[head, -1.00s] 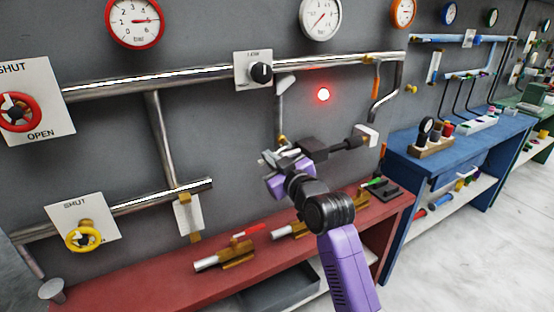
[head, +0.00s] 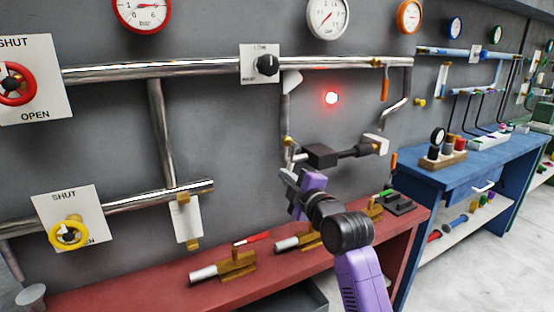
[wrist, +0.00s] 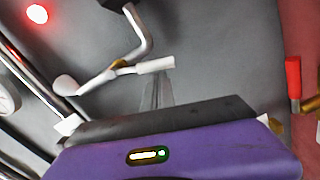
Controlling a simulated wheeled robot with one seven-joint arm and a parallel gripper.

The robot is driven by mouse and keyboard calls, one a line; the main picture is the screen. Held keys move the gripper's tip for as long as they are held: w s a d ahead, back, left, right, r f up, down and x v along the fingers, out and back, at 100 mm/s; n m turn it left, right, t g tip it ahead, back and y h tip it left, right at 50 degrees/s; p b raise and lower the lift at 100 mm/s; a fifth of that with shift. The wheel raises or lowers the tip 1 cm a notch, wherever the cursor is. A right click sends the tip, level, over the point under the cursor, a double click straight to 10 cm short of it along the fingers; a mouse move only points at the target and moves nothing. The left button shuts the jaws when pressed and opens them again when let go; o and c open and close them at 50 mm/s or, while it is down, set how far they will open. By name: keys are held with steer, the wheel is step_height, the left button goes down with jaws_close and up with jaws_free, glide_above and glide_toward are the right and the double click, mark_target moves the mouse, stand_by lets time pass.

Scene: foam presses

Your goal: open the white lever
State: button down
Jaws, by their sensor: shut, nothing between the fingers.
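The white lever (wrist: 155,65) shows in the wrist view as a short pale handle beside a brass joint, on a thin rod. A pale paddle sits at the rod's other end. In the head view the brass joint (head: 287,141) is on an upright rod, just above my gripper (head: 288,178); the handle is hard to make out there. My gripper is shut and empty, its fingers pointing left towards the rod's lower end. In the wrist view my fingers (wrist: 158,88) end just below the white handle; I cannot tell whether they touch it.
A dark bar (head: 345,153) with a pale end lies right of the rod. A red lamp (head: 332,98) glows above it. Below stands a red bench (head: 130,290) with brass-fitted valves (head: 237,265). A black knob (head: 268,65) is on the pipe above.

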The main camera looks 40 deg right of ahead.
steer(key=shift+s+d+f+n+b, duration=0.15)
steer(key=shift+d+f+n+b, duration=0.15)
steer(key=shift+d+n+b, duration=0.3)
steer(key=shift+s+d+f+n+b, duration=0.15)
steer(key=shift+d+f+n+b, duration=0.15)
steer(key=shift+d+n+b, duration=0.25)
steer(key=shift+s+d, duration=0.1)
steer(key=shift+d, duration=0.05)
